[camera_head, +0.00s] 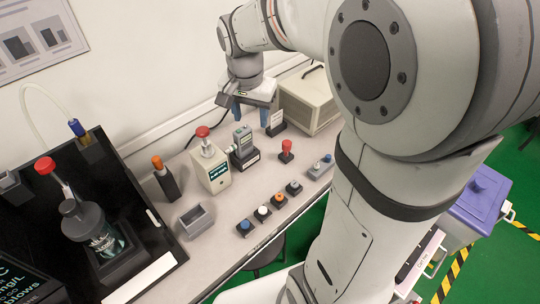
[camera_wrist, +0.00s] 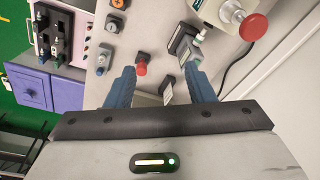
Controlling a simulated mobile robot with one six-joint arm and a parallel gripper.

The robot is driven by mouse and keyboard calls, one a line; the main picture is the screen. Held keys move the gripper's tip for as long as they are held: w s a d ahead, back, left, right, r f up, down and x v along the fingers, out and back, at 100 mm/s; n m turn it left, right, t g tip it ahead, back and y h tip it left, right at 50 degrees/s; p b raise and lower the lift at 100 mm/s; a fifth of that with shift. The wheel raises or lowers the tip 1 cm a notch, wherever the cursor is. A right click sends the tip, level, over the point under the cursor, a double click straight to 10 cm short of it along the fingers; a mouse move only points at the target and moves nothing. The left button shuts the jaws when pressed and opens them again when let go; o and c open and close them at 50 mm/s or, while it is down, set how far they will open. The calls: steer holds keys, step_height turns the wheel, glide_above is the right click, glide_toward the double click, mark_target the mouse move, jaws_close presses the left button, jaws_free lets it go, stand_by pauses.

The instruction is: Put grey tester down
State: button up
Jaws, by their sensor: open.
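The grey tester (camera_head: 242,138) stands upright in a dark labelled stand (camera_head: 246,158) on the bench, beside a cream box with a red knob. In the wrist view the tester (camera_wrist: 190,51) shows beyond the tip of the right finger, apart from it as far as I can tell. My gripper (camera_head: 250,110) is open and empty, behind and above the tester in the head view. Its two blue fingers are spread wide in the wrist view (camera_wrist: 161,76), with nothing held between them.
A red push button (camera_head: 286,151) and a small white sign (camera_head: 276,119) stand near the gripper. The cream box (camera_head: 210,166), an orange-topped dark device (camera_head: 166,178) and an empty grey holder (camera_head: 196,220) are to the left. Several small knobs line the front edge.

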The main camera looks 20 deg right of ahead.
steer(key=s+f+n+t, duration=0.1)
steer(key=s+n, duration=0.6)
steer(key=s, duration=0.8)
steer(key=shift+f+n+y, duration=0.2)
steer(key=shift+n+y, duration=0.1)
steer(key=shift+d, duration=0.1)
steer(key=shift+c, duration=0.3)
